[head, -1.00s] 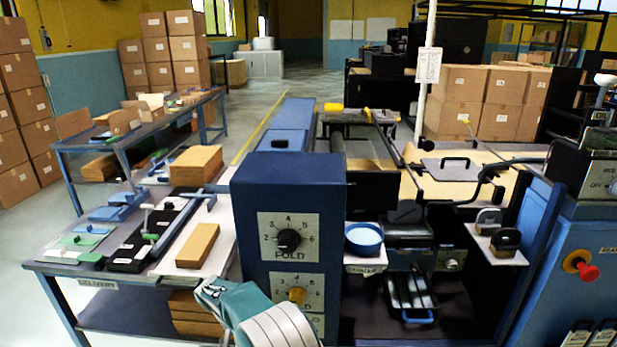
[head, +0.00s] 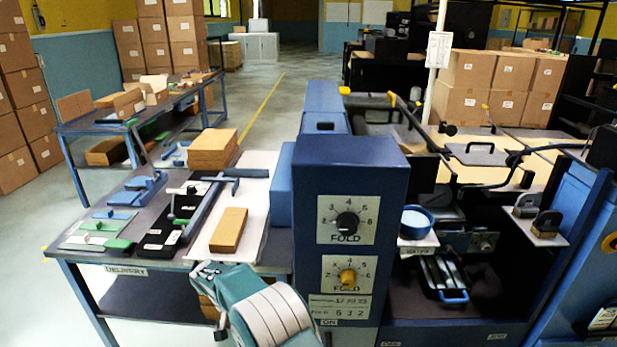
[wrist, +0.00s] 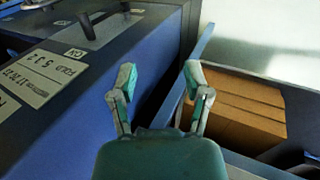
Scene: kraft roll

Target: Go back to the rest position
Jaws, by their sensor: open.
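My gripper (wrist: 158,78) shows in the wrist view with its two teal fingers spread apart and nothing between them. In the head view my teal and white arm reaches up from the bottom edge, in front of the blue fold machine (head: 350,165) and the delivery table (head: 85,250). In the wrist view the blue machine side (wrist: 120,75) with its label is left of the fingers. Cardboard-brown stacks (wrist: 240,105) on the lower shelf lie to the right of the fingers. No contact with either shows.
The delivery table holds a brown block (head: 229,230), a stack of brown sheets (head: 212,148) and a black tool tray (head: 165,232). A blue round dish (head: 416,221) sits right of the fold dials. Open floor (head: 30,270) lies at the left.

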